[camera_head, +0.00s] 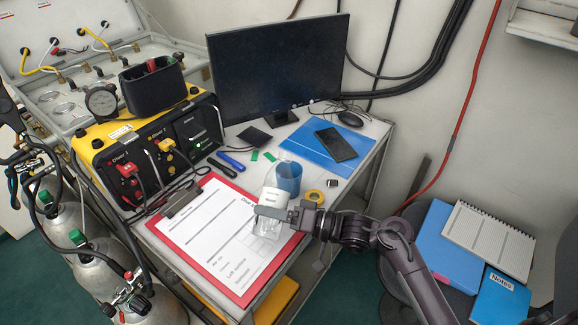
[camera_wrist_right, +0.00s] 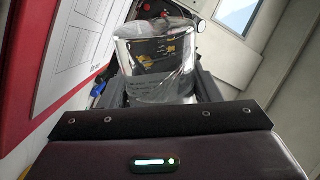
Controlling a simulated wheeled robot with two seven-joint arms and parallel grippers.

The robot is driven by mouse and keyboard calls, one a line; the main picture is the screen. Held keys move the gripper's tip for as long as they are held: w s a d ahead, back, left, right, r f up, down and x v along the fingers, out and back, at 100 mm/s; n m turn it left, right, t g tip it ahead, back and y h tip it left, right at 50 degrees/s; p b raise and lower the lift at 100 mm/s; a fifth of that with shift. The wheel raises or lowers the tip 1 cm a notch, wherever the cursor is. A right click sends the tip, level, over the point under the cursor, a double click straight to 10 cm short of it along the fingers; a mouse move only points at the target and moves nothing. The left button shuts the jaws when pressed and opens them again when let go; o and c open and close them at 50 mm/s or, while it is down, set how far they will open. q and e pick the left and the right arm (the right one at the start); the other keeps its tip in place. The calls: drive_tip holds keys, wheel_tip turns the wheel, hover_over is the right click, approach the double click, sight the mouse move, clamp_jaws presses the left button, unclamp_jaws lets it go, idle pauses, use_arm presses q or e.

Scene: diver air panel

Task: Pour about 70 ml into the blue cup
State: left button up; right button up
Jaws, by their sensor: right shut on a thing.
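The blue cup (camera_head: 289,182) stands on the table, right of the clipboard and in front of the monitor. My right gripper (camera_head: 275,213) comes in from the right and is shut on a clear bottle (camera_head: 267,229) with a white label. The bottle is just in front of the cup, over the clipboard's right edge. In the right wrist view the clear bottle (camera_wrist_right: 155,65) fills the space between the fingers. Its exact tilt, its liquid level and the inside of the cup are hard to tell. My left gripper is not in view.
A red clipboard (camera_head: 169,246) with a paper form lies at the table's front. A yellow tape roll (camera_head: 314,196) is right of the cup. Behind are a blue folder with a black phone (camera_head: 336,144) and a monitor (camera_head: 277,70). The yellow air panel (camera_head: 95,142) stands left.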

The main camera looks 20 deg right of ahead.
sight(269, 205)
drive_tip(key=shift+s+a+r+m, duration=0.15)
drive_tip(key=shift+s+r+m, duration=0.05)
drive_tip(key=shift+r+m, duration=0.25)
drive_tip(key=shift+s+a+f+m, duration=0.15)
drive_tip(key=shift+s+f+m, duration=0.15)
drive_tip(key=shift+f+m, duration=0.45)
drive_tip(key=r+p, duration=0.1)
drive_tip(key=m+p, duration=0.1)
drive_tip(key=r+p, duration=0.1)
drive_tip(key=shift+w+r+p, duration=0.25)
drive_tip(key=shift+r+p, duration=0.1)
drive_tip(key=shift+p, duration=0.05)
drive_tip(key=r+m+p, duration=0.1)
drive_tip(key=p, duration=0.1)
drive_tip(key=shift+w+m+p, duration=0.1)
drive_tip(key=shift+m+p, duration=0.3)
drive_tip(key=shift+r+m+p, duration=0.5)
drive_tip(key=shift+r+p, duration=0.1)
drive_tip(key=shift+p, duration=0.85)
drive_tip(key=shift+s+f, duration=0.1)
drive_tip(key=shift+s, duration=0.15)
drive_tip(key=shift+r+m+p, duration=0.2)
drive_tip(key=shift+m+p, duration=0.4)
drive_tip(key=shift+p, duration=0.35)
